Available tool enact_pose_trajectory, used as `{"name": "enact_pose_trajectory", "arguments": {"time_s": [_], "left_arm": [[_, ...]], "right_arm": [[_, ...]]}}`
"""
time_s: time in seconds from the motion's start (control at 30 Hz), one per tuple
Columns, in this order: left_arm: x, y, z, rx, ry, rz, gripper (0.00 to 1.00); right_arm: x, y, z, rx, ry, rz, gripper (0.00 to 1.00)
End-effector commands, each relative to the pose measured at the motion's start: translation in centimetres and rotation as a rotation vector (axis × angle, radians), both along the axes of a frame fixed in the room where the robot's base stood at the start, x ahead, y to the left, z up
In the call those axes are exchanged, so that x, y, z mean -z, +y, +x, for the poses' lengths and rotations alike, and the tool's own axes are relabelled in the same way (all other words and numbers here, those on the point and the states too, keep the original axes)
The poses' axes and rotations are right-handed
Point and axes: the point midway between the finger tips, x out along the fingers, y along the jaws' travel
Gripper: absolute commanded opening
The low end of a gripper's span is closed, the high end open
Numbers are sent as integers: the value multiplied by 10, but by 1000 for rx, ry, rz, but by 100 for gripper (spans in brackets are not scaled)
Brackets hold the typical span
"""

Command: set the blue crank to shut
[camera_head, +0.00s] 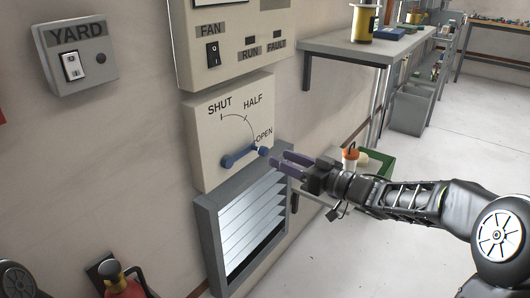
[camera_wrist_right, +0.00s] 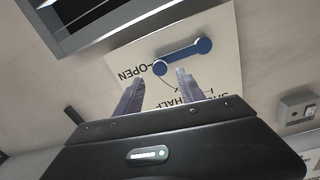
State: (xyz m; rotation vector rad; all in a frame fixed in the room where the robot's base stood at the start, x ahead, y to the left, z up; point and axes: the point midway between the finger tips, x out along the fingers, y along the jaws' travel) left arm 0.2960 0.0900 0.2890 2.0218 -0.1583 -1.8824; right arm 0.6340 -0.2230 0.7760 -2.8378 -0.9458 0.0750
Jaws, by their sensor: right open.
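The blue crank (camera_head: 242,156) is on a beige wall plate (camera_head: 203,150) marked SHUT, HALF and OPEN along an arc. Its pivot is at the lower left and its knob end points right, just below the OPEN mark. My right gripper (camera_head: 278,163) is open, just right of the knob, with its purple fingers towards the plate. In the right wrist view the crank (camera_wrist_right: 183,54) lies ahead of the open fingers (camera_wrist_right: 159,88), the knob near and between their tips. I see no contact. My left gripper is not in view.
A louvred vent (camera_head: 246,222) is directly below the plate, and a panel with FAN, RUN and FAULT labels (camera_head: 235,45) is above. A YARD switch box (camera_head: 78,60) is at left, a fire extinguisher (camera_head: 122,284) below left. A grey shelf (camera_head: 345,45) and green crate (camera_head: 377,165) stand right.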

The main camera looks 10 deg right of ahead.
Motion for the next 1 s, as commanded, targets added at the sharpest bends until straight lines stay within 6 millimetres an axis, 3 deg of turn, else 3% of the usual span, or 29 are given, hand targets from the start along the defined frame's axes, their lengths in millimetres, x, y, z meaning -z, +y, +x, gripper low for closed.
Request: {"name": "enact_pose_trajectory", "arguments": {"time_s": [0.4,0.77,1.0], "left_arm": [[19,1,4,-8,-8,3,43],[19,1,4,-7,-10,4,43],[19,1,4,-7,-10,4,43]], "right_arm": [[2,37,48,-2,-1,-1,46],[0,41,55,1,0,0,46],[0,41,55,1,0,0,29]]}}
